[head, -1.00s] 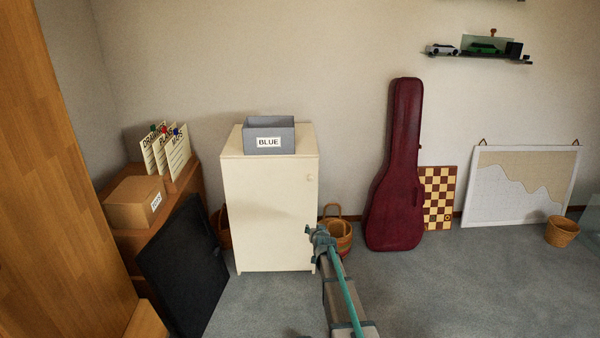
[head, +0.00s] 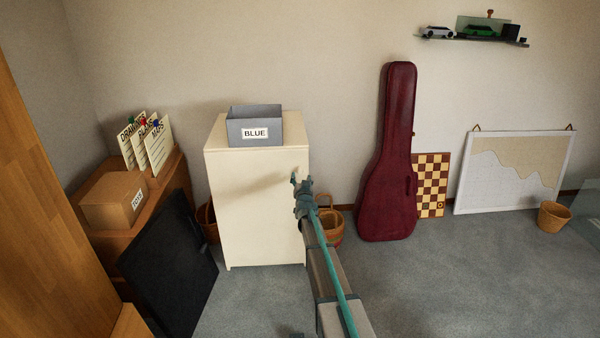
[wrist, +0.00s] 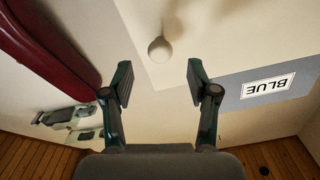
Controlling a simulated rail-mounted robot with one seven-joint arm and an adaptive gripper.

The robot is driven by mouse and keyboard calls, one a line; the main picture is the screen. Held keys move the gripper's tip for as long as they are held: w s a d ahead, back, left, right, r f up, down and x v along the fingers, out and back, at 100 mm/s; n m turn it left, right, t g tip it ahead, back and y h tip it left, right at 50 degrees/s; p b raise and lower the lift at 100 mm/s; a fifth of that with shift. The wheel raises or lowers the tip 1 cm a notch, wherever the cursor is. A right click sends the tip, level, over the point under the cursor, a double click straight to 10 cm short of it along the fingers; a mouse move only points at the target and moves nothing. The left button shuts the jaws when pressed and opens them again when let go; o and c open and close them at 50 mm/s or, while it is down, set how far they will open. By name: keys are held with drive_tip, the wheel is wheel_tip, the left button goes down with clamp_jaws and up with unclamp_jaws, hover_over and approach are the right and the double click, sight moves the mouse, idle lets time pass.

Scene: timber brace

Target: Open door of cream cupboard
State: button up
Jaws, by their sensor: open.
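The cream cupboard (head: 250,205) stands against the back wall with its door shut. In the wrist view, its round cream knob (wrist: 160,49) sits on the door face, beyond and roughly midway between my open fingers. My gripper (head: 300,180) is in front of the door's upper right part in the head view and hides the knob there. In the wrist view my gripper (wrist: 158,85) is open with nothing between its fingertips, and the knob looks apart from both fingers.
A grey box labelled BLUE (head: 254,127) sits on the cupboard top. A basket (head: 330,227) and a dark red guitar case (head: 390,165) stand to the right. A black panel (head: 172,265) leans at the left. Carpet in front is clear.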

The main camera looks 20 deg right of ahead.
sight(300, 172)
drive_tip(key=x, duration=0.6)
drive_tip(key=shift+w, duration=0.1)
clamp_jaws()
